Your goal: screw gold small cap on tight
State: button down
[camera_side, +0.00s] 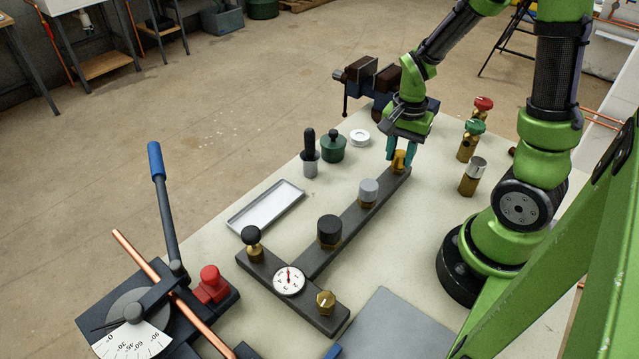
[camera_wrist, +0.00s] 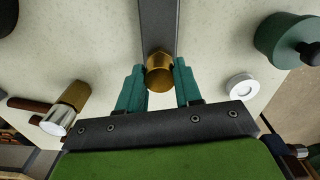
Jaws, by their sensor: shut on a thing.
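The gold small cap (camera_side: 399,160) sits at the far end of the dark T-shaped bar (camera_side: 337,237). In the wrist view the gold cap (camera_wrist: 159,74) is between the two teal fingers of my gripper (camera_wrist: 159,84), over the end of the bar (camera_wrist: 158,25). My gripper (camera_side: 402,150) points down and is shut on the cap. The cap's lower part and whatever is under it are hidden, so I cannot tell how far down it is threaded.
A grey cap (camera_side: 368,189) and a black cap (camera_side: 329,230) stand along the bar. Valves with red (camera_side: 483,105) and green (camera_side: 474,128) tops stand to the right. A green pot (camera_side: 333,147) and shallow tray (camera_side: 266,206) are left.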

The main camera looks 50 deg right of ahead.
jog(key=m, duration=0.6)
jog(key=shift+m, duration=0.3)
jog(key=m, duration=0.6)
jog(key=c, duration=1)
grip_release()
jog(key=shift+o, duration=0.2)
jog(key=shift+r, duration=3.5)
